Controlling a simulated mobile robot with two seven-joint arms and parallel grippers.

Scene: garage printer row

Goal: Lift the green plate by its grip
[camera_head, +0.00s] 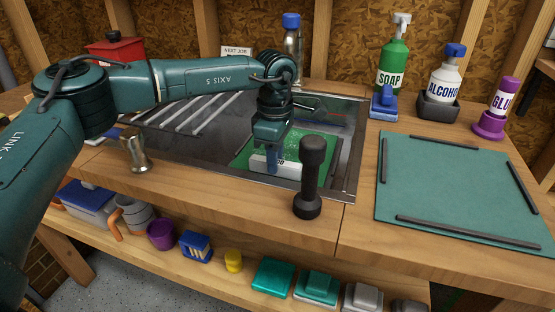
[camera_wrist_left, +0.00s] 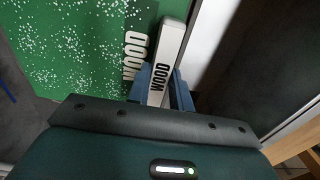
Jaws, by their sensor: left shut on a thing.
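The green plate (camera_head: 296,150) lies in the metal sink and looks flat there; whether it touches the sink floor I cannot tell. In the left wrist view the plate (camera_wrist_left: 70,45) is green with white speckles and has WOOD printed beside its grip. The grip (camera_wrist_left: 172,48) is a white bar, also marked WOOD, along one edge. My left gripper (camera_head: 273,160) reaches down into the sink and is shut on the grip. Its blue fingers (camera_wrist_left: 163,92) sit on both sides of the bar. My right gripper is not in view.
A black dumbbell-shaped object (camera_head: 311,178) stands on the counter at the sink's front edge. A metal rack (camera_head: 195,115) is left of the plate. A teal mat (camera_head: 455,190), soap bottle (camera_head: 393,62) and alcohol bottle (camera_head: 443,85) are to the right. A small metal cup (camera_head: 136,153) stands front left.

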